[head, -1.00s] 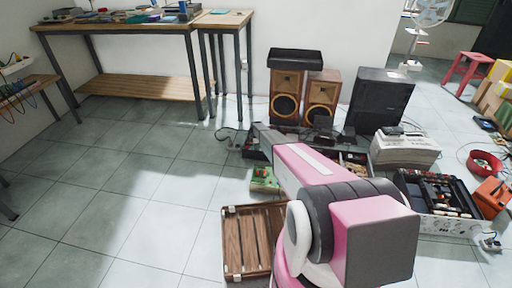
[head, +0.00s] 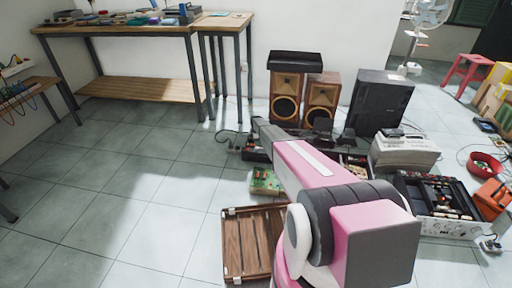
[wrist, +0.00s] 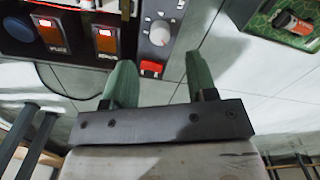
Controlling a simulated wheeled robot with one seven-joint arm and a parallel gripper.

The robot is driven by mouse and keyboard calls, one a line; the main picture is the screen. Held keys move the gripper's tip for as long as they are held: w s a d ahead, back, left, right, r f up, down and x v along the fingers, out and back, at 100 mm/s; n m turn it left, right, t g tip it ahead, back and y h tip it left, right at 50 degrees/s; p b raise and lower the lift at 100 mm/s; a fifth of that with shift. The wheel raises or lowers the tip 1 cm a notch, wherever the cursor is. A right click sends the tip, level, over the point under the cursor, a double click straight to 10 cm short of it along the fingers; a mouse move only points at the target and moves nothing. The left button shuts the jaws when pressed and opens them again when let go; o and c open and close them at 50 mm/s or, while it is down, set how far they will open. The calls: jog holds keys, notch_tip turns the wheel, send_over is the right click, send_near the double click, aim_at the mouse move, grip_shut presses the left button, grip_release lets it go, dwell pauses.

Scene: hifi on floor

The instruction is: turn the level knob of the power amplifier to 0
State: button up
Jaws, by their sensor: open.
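In the wrist view, a round light-grey knob (wrist: 160,33) with a pointer sits on a pale panel with scale marks, above a small red switch (wrist: 151,67). The markings are too small to read. My gripper (wrist: 160,72) has two green fingers, spread apart and empty. The fingertips are near the panel's edge, one on each side of the red switch in the picture, with the knob beyond them. I cannot tell whether they touch the panel. In the head view, my arm hides the knob and gripper.
Beside the knob panel are orange rocker switches (wrist: 107,42) and a blue round part (wrist: 25,30). A green circuit board (head: 264,182) and a wooden slatted crate (head: 247,243) lie near my arm. Speakers (head: 285,95) stand behind. The tiled floor at left is clear.

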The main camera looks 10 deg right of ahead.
aim_at(256, 148)
notch_tip(256, 148, up, 4)
jog(key=shift+r, duration=0.25)
jog(key=shift+s, duration=0.1)
